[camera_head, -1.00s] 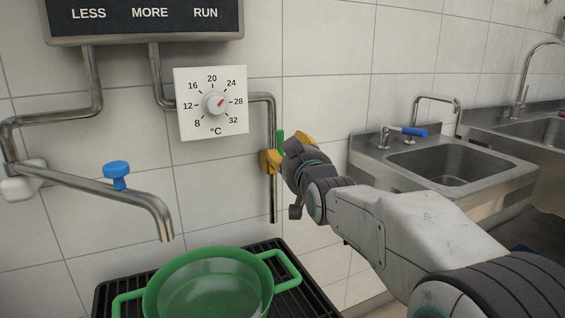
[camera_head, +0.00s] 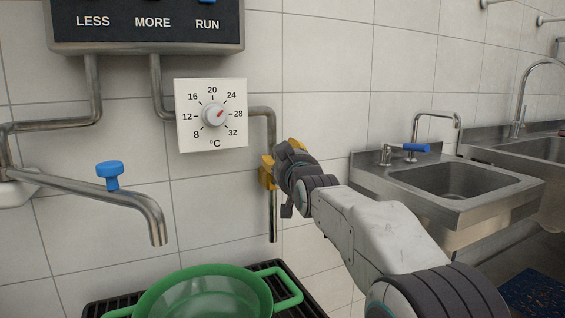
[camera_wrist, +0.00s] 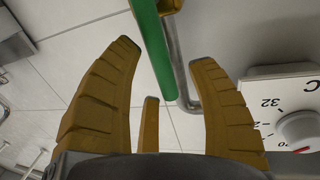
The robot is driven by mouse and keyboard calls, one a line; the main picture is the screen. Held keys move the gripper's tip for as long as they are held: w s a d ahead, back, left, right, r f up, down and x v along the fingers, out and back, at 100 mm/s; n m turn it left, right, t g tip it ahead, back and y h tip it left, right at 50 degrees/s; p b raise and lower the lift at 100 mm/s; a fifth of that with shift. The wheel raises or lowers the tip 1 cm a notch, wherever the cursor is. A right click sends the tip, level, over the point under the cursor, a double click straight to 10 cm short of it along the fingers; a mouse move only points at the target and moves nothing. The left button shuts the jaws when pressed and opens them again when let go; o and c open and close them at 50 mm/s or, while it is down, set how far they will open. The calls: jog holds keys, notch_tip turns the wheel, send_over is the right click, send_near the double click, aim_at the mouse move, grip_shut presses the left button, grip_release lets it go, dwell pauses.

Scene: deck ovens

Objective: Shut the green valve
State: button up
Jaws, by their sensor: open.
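The green valve handle (camera_wrist: 154,48) is a long green bar in the wrist view. It runs from the top edge down between my fingertips, in front of a steel pipe (camera_wrist: 183,65). My gripper (camera_wrist: 165,54) has its ochre fingers spread on both sides of the bar, with gaps visible on each side. In the head view my gripper (camera_head: 276,162) is at the vertical pipe (camera_head: 273,222) below the temperature dial, and the green handle is hidden there. I cannot tell how far the valve is turned.
A white temperature dial (camera_head: 212,115) is on the wall just left of the gripper. A blue-knobbed spout (camera_head: 150,212) is at left above a green pot (camera_head: 205,290) on a black grate (camera_head: 272,268). A steel sink (camera_head: 455,208) with a blue-handled tap (camera_head: 416,147) stands at right.

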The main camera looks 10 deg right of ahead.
jog(key=shift+w, duration=0.75)
grip_shut()
